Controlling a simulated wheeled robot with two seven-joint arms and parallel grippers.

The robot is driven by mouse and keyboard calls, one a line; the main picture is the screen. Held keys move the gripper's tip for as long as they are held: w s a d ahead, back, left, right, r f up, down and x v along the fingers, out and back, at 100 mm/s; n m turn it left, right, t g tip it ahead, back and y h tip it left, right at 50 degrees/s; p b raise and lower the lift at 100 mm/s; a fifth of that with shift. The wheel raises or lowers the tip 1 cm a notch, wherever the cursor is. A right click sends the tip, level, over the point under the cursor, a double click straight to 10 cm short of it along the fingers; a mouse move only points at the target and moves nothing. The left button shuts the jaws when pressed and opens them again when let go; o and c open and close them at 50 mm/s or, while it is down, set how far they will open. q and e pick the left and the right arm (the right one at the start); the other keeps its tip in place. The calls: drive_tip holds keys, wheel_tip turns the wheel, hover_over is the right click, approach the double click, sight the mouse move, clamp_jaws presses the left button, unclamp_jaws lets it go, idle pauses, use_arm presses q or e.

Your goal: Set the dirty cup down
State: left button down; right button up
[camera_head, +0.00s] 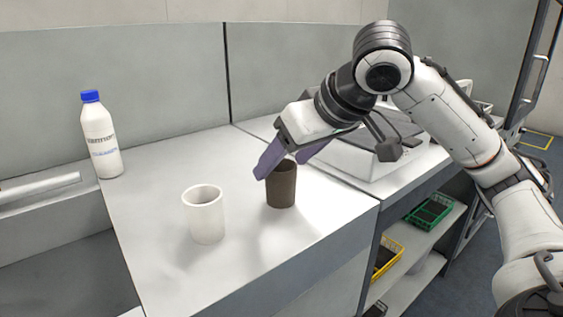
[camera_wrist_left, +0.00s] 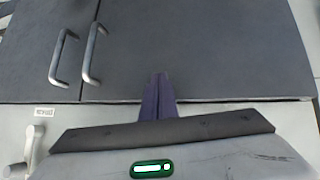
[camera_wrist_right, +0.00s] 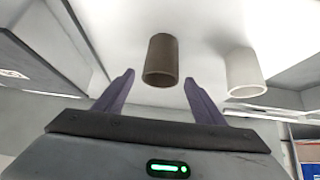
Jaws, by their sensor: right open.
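A dark brown cup (camera_head: 281,187), apparently the dirty cup, stands upright on the white counter. It also shows in the right wrist view (camera_wrist_right: 161,61). My right gripper (camera_head: 285,164) is open at the cup's rim. In the right wrist view the cup lies between the lines of the two spread fingers (camera_wrist_right: 160,80), just past their tips, with a gap on each side. A white cup (camera_head: 204,216) stands upright to the left of the brown one, and it shows at the right in the right wrist view (camera_wrist_right: 243,74). My left gripper (camera_wrist_left: 158,80) is shut and empty, facing grey cabinet doors.
A white bottle with a blue cap (camera_head: 100,138) stands at the counter's back left. The white counter (camera_head: 150,190) is clear between bottle and cups. A sink-like recess lies at the left. Yellow (camera_head: 388,256) and green (camera_head: 431,210) baskets sit on shelves at the right.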

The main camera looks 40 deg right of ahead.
drive_tip(key=p+v, duration=0.3)
drive_tip(key=v, duration=0.6)
drive_tip(key=shift+s+r, duration=0.2)
drive_tip(key=shift+s, duration=0.05)
